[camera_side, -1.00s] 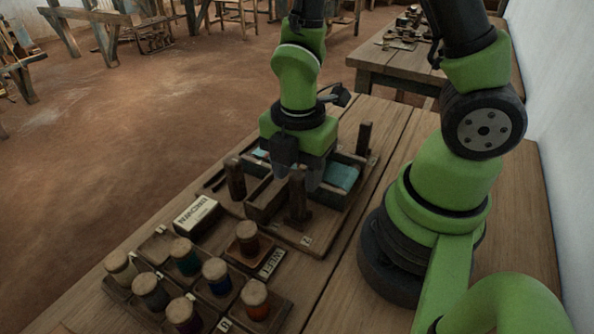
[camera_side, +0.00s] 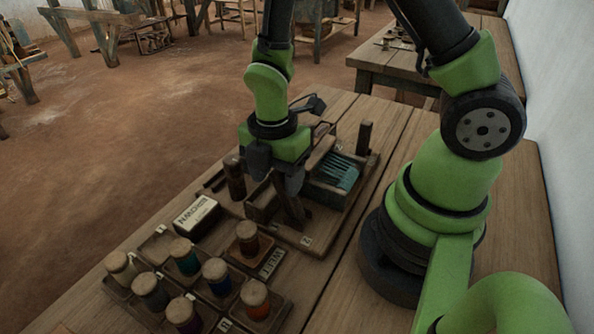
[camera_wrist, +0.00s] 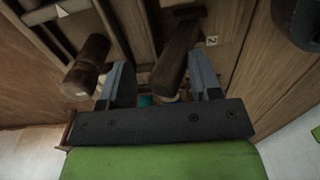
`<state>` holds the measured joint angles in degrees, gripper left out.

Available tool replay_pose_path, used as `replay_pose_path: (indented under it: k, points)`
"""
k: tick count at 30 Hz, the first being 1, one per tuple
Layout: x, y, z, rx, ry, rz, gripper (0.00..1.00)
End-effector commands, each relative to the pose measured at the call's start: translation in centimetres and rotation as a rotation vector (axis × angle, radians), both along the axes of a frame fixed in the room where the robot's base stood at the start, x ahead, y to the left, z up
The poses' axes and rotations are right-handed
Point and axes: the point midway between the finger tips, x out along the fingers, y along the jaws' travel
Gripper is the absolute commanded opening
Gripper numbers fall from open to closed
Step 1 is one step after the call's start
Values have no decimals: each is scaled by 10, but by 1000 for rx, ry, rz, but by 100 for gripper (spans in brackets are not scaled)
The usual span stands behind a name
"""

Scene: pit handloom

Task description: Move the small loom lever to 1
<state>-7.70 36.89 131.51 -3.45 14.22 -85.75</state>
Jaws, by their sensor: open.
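The small wooden loom (camera_side: 328,215) sits on the table with teal threads (camera_side: 338,172) in its frame. Its dark wooden lever (camera_side: 291,208) stands at the near side, by a tag marked 2 (camera_side: 306,240), and leans left in the side view. My gripper (camera_side: 276,178) is over the loom, open, and partly hides the lever's top. In the wrist view the lever (camera_wrist: 176,58) lies between the fingers of my gripper (camera_wrist: 163,85), with visible space beside it; contact cannot be told. A pale tag (camera_wrist: 62,11) there is unreadable.
A round wooden post (camera_side: 235,180) stands left of my gripper, also just outside the left finger in the wrist view (camera_wrist: 88,65). Another post (camera_side: 365,137) stands at the far right.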

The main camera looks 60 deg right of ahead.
Motion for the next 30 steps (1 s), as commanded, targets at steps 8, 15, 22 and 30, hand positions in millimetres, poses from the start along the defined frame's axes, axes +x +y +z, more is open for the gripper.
replay_pose_path:
  k: [8,15,22,30]
  points:
    - [8,0,0,2,-21,7,45]
    - [7,0,0,2,-22,7,45]
    - [0,0,0,2,-22,7,45]
    - [-1,0,0,2,-21,6,53]
